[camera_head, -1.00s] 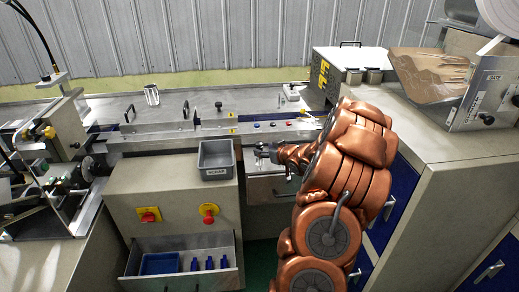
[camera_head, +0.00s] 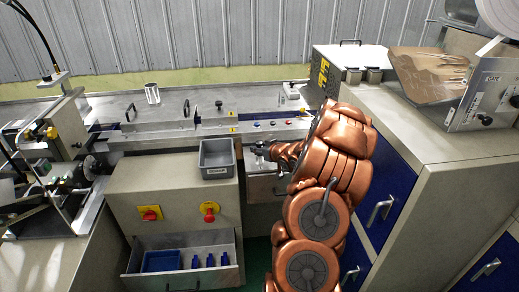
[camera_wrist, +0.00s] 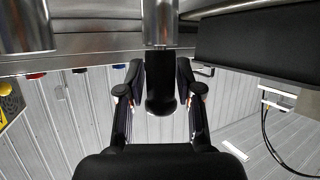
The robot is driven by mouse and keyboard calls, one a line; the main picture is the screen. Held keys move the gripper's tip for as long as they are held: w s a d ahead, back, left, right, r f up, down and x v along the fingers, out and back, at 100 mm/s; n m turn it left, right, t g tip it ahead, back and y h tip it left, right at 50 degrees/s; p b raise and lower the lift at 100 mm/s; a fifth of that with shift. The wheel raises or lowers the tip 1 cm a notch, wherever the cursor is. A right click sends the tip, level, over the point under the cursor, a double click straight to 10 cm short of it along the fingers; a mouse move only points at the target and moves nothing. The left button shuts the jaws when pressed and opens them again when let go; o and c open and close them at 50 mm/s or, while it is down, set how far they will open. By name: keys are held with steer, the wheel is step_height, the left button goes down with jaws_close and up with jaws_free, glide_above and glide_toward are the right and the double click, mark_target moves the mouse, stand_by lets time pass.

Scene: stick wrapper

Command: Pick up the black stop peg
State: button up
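In the wrist view a black rounded peg end (camera_wrist: 161,92) sits in line with a shiny metal cylinder just above it; it looks like the black stop peg. My gripper (camera_wrist: 161,88) has one black finger on each side of this peg end. In the head view my gripper (camera_head: 258,150) is at the front of the metal machine bed, just right of a grey bin (camera_head: 217,158). The peg is too small to make out there.
An open drawer (camera_head: 190,258) with blue items is below the bin. Red and yellow switches (camera_head: 209,211) are on the cabinet front. A metal cylinder (camera_wrist: 27,25) and a dark block (camera_wrist: 260,42) flank the peg in the wrist view. Blue-fronted cabinets (camera_head: 405,175) stand right of my arm.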

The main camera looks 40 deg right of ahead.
jaws_close()
steer(key=shift+r, duration=0.1)
